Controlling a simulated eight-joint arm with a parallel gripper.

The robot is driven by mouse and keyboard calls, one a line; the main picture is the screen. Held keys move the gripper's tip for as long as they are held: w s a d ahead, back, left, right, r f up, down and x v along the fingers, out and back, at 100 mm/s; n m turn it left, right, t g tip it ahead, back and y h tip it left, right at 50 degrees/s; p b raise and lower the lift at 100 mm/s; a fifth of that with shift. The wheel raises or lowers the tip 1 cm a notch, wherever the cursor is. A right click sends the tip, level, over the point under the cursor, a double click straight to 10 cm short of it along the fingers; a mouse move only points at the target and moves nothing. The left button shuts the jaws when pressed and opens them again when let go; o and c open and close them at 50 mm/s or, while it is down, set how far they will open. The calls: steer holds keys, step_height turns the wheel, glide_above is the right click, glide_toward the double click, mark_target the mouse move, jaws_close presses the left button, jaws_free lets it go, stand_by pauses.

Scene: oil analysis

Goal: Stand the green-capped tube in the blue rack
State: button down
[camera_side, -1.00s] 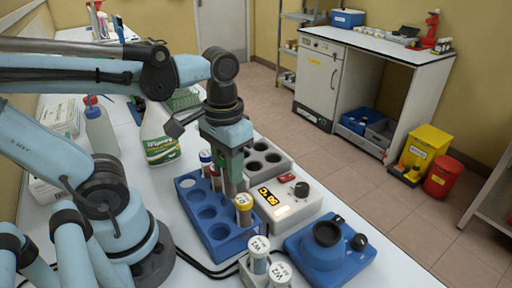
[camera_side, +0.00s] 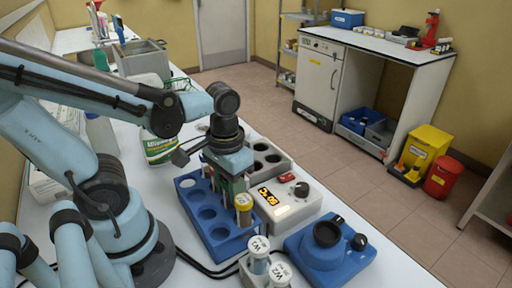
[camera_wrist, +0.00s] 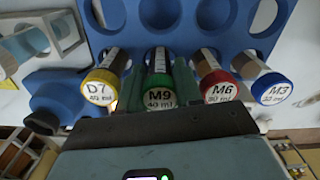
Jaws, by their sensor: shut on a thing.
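The green-capped tube, marked M9 (camera_wrist: 160,92), is between the two fingers of my gripper (camera_wrist: 160,85) in the wrist view. My gripper (camera_side: 229,188) is shut on it, low over the far right row of the blue rack (camera_side: 229,244) in the side view. The fingers and wrist mostly hide the tube there. In the wrist view the tube is in line with the other tubes along the edge of the blue rack (camera_wrist: 190,36). I cannot tell how deep it sits in a hole.
A yellow-capped tube (camera_wrist: 101,86) and a red-capped tube (camera_wrist: 221,88) flank my fingers closely; a blue-capped tube (camera_wrist: 271,90) is farther right. A grey heater block (camera_side: 290,205), a blue device (camera_side: 325,252) and white-capped tubes (camera_side: 259,246) stand nearby. Several rack holes are empty.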

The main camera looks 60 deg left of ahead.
steer(key=c, duration=0.7)
jaws_free()
steer(key=shift+r, duration=0.1)
step_height(320, 180, up, 12)
steer(key=shift+f, duration=0.25)
steer(key=shift+w+a+f+m+t, duration=0.2)
steer(key=shift+w+f+m+t, duration=0.15)
steer(key=shift+w+f+t, duration=0.75)
steer(key=shift+w+a+f+m+t, duration=0.2)
steer(key=shift+w+f+m+t, duration=0.35)
steer(key=shift+w+t, duration=0.8)
steer(key=shift+w+a+f+m+t, duration=0.2)
steer(key=shift+w+f+t, duration=0.9)
steer(key=shift+w, duration=0.2)
